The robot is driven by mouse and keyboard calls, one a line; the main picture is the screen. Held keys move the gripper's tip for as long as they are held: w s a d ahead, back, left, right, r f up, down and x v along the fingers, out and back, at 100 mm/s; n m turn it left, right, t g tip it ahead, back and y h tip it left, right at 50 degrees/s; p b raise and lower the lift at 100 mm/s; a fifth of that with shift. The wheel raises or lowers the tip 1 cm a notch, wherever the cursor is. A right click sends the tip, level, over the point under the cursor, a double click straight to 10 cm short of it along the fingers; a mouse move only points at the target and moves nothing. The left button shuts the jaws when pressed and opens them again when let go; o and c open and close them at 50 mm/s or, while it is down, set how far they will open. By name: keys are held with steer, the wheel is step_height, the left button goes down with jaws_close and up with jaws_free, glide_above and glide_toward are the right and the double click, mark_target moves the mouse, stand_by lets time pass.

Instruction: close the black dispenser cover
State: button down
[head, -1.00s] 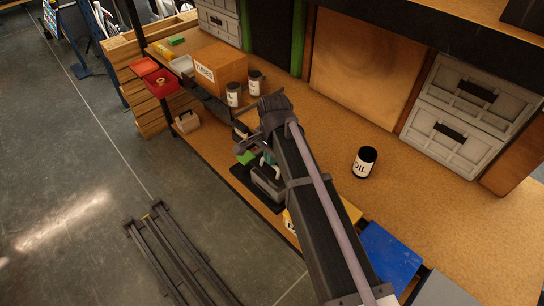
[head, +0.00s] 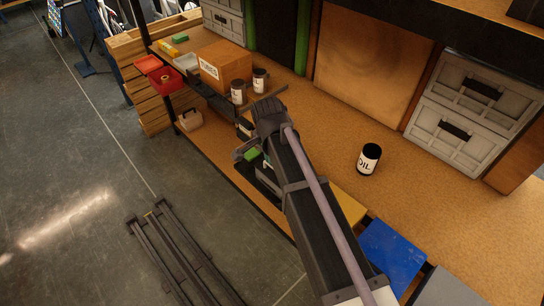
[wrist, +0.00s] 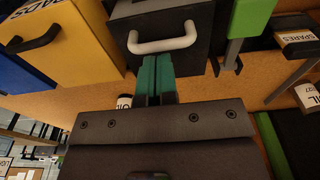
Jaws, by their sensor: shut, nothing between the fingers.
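The black dispenser cover (wrist: 185,18) shows in the wrist view as a dark box face with a pale grey bar handle (wrist: 162,45). My gripper (wrist: 158,62) has its teal fingers together with nothing between them. The fingertips are right by the middle of the handle; I cannot tell if they touch it or the cover. In the head view my arm hides most of the black dispenser (head: 262,188) at the bench's front edge. How far the cover stands open is unclear.
A yellow bin (wrist: 75,35) with a black handle stands beside the cover, and a green part (wrist: 250,18) is on its other side. The bench also holds an oil can (head: 369,159), a cardboard box (head: 222,66) and dark cans (head: 239,92).

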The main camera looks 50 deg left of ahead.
step_height(320, 180, up, 14)
steer(key=s+p, duration=0.2)
steer(key=p, duration=1.1)
steer(key=shift+s+d+p, duration=0.15)
steer(key=shift+s+p, duration=0.25)
steer(key=w+d+n, duration=0.2)
steer(key=w+d, duration=0.2)
steer(key=d, duration=0.5)
steer(key=w+d+n, duration=0.2)
steer(key=w+d, duration=0.3)
steer(key=d, duration=0.5)
steer(key=w+d+n, duration=0.2)
steer(key=w+d, duration=0.2)
steer(key=d, duration=0.5)
steer(key=w+d+m, duration=0.2)
steer(key=d+m, duration=0.1)
steer(key=d, duration=1.4)
steer(key=w+d+m+g, duration=0.1)
steer(key=w+d+m, duration=0.1)
steer(key=d, duration=1.5)
steer(key=shift+m, duration=0.9)
